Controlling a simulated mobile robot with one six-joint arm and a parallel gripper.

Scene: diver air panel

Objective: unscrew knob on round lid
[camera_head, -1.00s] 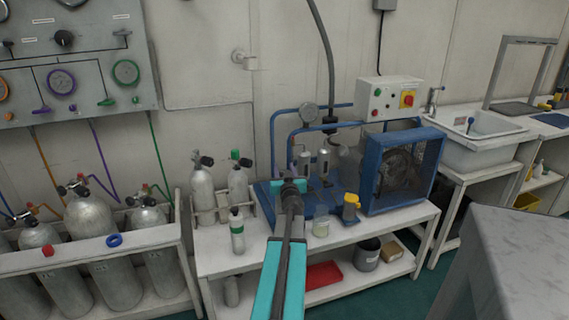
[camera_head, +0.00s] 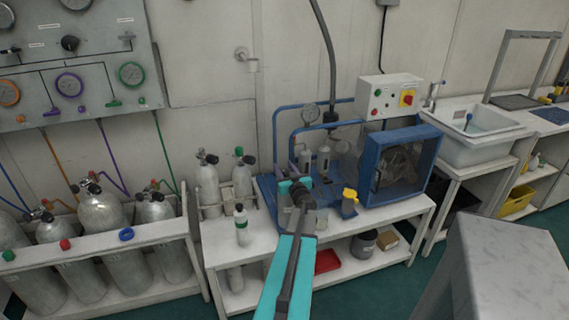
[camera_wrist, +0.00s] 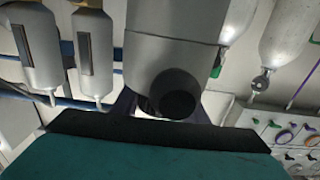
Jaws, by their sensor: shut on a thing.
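My gripper (camera_head: 297,186), teal with dark fingers, reaches over the white bench to the front of the blue compressor frame. In the wrist view a broad grey cylinder (camera_wrist: 172,45) fills the top middle. A dark round knob (camera_wrist: 178,101) stands out from its end, just beyond the black edge of my gripper. My gripper is shut on this knob, though the fingertips and their contact are mostly hidden. The round lid's rim and any thread cannot be made out. In the head view my gripper and arm cover the knob.
The blue compressor (camera_head: 402,165) stands close on the right, with a yellow-topped item (camera_head: 350,203) before it. A small white and green bottle (camera_head: 241,225) and grey cylinders (camera_head: 208,186) stand left. In the wrist view two pale canisters (camera_wrist: 93,55) hang beside the grey cylinder.

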